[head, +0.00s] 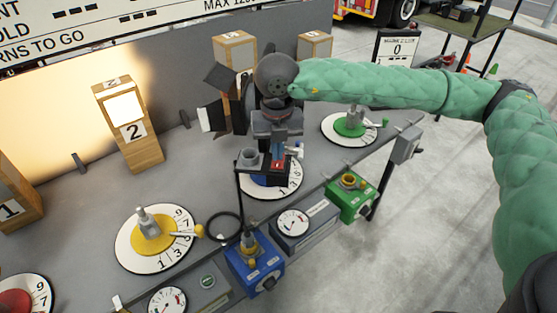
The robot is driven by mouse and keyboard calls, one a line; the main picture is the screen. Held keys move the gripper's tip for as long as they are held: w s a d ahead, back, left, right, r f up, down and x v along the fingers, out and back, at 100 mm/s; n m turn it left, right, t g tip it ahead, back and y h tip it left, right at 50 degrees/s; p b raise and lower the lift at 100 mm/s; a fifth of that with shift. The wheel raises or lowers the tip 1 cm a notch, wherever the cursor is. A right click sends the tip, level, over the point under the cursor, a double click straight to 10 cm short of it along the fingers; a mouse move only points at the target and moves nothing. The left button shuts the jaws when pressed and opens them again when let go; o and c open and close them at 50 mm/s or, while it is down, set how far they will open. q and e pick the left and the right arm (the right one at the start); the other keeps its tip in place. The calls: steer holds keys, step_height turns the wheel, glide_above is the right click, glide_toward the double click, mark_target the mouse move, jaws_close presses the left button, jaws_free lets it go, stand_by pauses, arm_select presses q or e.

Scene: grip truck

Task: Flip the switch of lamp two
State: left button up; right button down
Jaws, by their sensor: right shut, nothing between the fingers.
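Lamp two is a wooden block (133,130) marked 2, with a bright lit panel on its front, at the left of the grey bench. I cannot tell for sure which control is its switch. A dial with a yellow centre and a grey lever (153,231) stands in front of the block. My right gripper (274,165) points down, shut and empty, over the dial with a blue centre (272,193), to the right of lamp two. It hides part of that dial; whether it touches anything there is unclear. My left gripper is out of view.
A blue box (256,265) and a green box (351,200) with knobs sit along the bench's front edge, with gauges beside them. A green-centred dial (350,127) lies right of the gripper. Block one (14,195) stands far left.

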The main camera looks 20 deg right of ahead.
mark_target(278, 165)
steer(key=shift+r, duration=2.65)
steer(key=shift+f, duration=0.1)
